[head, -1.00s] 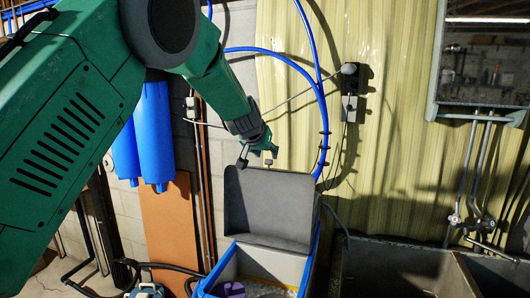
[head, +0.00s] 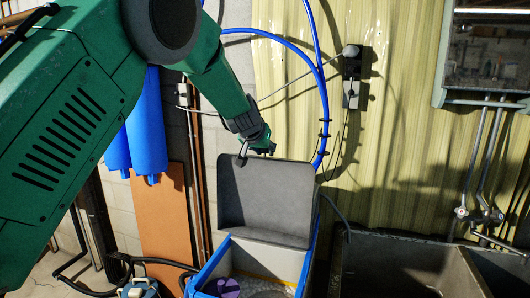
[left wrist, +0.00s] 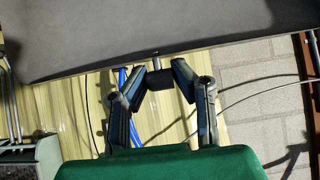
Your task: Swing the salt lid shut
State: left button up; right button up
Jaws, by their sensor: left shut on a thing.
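The grey salt lid (head: 265,202) stands open and upright at the back of the blue-rimmed salt bin (head: 205,272). The lid also fills the top of the left wrist view (left wrist: 160,30). My left gripper (head: 257,150) is at the lid's top edge. In the left wrist view, my left gripper (left wrist: 162,80) has its two fingers shut on a short dark knob (left wrist: 159,84) that sticks out from the lid's edge on a thin stem. In the head view the knob is hidden by the gripper. My right gripper is not in view.
A purple thing (head: 228,288) and white salt show inside the bin. A grey sink basin (head: 400,258) stands to the right. Blue tubing (head: 322,120) loops behind the lid along the wall. Blue cylinders (head: 147,130) and an orange board (head: 165,215) are at the left.

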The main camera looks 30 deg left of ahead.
pick_arm(q)
jog(key=s, duration=0.1)
jog(key=s+b, duration=0.1)
jog(key=s+d+b, duration=0.1)
jog(key=s, duration=0.1)
jog(key=shift+f, duration=0.4)
jog(key=shift+s+d+f+b, duration=0.2)
jog(key=shift+s+b, duration=0.25)
jog(key=shift+s, duration=0.25)
jog(key=shift+s+d+f+b, duration=0.15)
jog(key=shift+s+b, duration=0.25)
jog(key=shift+s, duration=0.3)
jog(key=shift+s+d+f+b, duration=0.1)
jog(key=shift+s+d+b, duration=0.1)
jog(key=shift+s+b, duration=0.4)
jog(key=shift+s, duration=0.1)
